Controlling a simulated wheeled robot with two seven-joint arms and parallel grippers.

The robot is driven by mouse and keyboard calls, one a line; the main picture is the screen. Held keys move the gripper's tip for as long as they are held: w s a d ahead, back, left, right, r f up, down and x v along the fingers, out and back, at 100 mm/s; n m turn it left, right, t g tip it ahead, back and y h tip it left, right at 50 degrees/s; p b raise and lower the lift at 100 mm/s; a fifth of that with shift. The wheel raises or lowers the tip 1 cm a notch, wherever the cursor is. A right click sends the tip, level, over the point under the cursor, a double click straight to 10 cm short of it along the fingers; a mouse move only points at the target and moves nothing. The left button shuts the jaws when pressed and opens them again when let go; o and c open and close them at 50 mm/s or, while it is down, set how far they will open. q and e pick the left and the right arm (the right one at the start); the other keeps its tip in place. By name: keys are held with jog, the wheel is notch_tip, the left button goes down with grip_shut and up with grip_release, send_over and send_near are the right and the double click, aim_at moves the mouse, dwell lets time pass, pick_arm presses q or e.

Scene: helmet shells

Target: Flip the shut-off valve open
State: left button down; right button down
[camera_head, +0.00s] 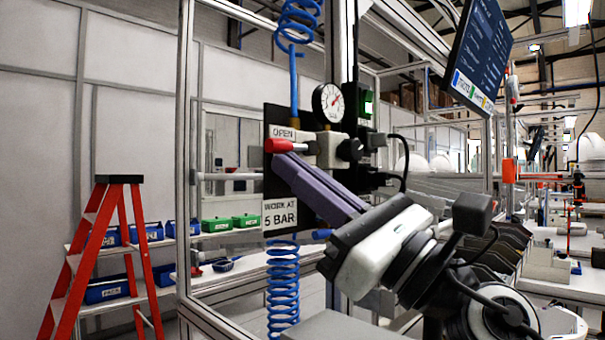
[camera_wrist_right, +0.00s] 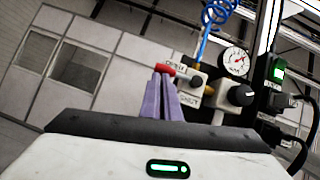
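My right gripper (camera_head: 284,160) has long purple fingers, close together and seemingly shut. Its tips are right below the handle, touching or nearly touching it; I cannot tell which. The handle is not visibly between them. The fingers hide part of the panel. My left gripper is not in view.
A pressure gauge (camera_head: 328,102) sits above the valve, and a black knob (camera_head: 350,150) is to its right. Blue coiled hose (camera_head: 283,285) hangs below the panel. A metal frame post (camera_head: 184,150) stands to the left. A red stepladder (camera_head: 100,255) is further left.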

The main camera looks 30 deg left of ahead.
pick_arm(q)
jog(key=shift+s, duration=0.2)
pick_arm(e)
jog(key=shift+s+a, duration=0.15)
jog(key=shift+s, duration=0.1)
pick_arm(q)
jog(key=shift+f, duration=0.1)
